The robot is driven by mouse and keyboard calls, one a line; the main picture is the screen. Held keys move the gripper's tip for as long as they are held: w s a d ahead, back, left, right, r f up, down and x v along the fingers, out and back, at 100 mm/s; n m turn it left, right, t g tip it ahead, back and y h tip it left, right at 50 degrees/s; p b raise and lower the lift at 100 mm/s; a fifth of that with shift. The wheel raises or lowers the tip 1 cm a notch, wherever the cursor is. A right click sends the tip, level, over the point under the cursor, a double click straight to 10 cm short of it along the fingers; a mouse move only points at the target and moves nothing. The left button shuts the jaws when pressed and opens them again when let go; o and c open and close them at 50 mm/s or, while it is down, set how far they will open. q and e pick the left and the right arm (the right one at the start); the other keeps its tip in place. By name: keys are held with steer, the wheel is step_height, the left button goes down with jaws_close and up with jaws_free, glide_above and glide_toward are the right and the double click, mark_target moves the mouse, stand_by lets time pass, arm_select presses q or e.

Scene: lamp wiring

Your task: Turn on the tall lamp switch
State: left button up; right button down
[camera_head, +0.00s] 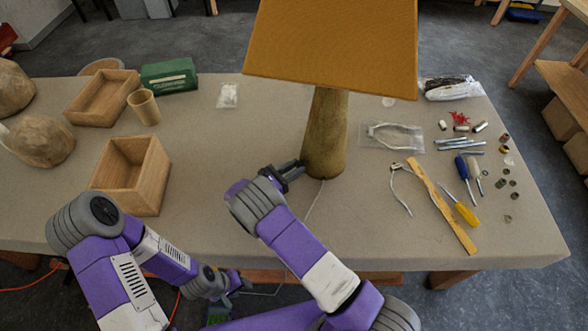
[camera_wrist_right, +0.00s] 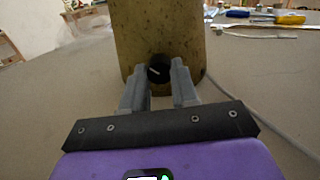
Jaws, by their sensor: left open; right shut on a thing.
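The tall lamp has a wide orange shade (camera_head: 330,45) and a mottled brown round base (camera_head: 326,135) standing on the table. In the right wrist view the lamp base (camera_wrist_right: 195,35) fills the top middle, with a black round switch knob (camera_wrist_right: 158,69) bearing a pale mark. My right gripper (camera_head: 300,167) is at the left side of the base. In the wrist view its fingertips (camera_wrist_right: 161,77) are shut on the knob, one on each side. The knob is hidden in the head view. My left gripper (camera_head: 236,283) is low, at the table's front edge, open and empty.
A pale cord (camera_head: 314,203) runs from the base towards the front edge. Wooden boxes (camera_head: 131,176) and a green box (camera_head: 169,75) stand left. Screwdrivers (camera_head: 465,213), a wooden strip (camera_head: 442,207) and small parts lie right. The table (camera_head: 240,130) is clear left of the lamp.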

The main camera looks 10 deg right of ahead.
steer(key=m+b, duration=0.3)
steer(key=shift+f+m, duration=0.15)
steer(key=shift+m, duration=0.25)
steer(key=m+b, duration=0.3)
steer(key=m, duration=0.1)
steer(key=shift+m, duration=0.3)
steer(key=m+b, duration=0.3)
steer(key=m, duration=0.1)
steer(key=shift+b, duration=0.35)
steer(key=shift+m+b, duration=1.3)
steer(key=shift+m, duration=0.8)
steer(key=c, duration=0.9)
jaws_free()
steer(key=shift+r, duration=0.2)
steer(key=shift+o, duration=0.2)
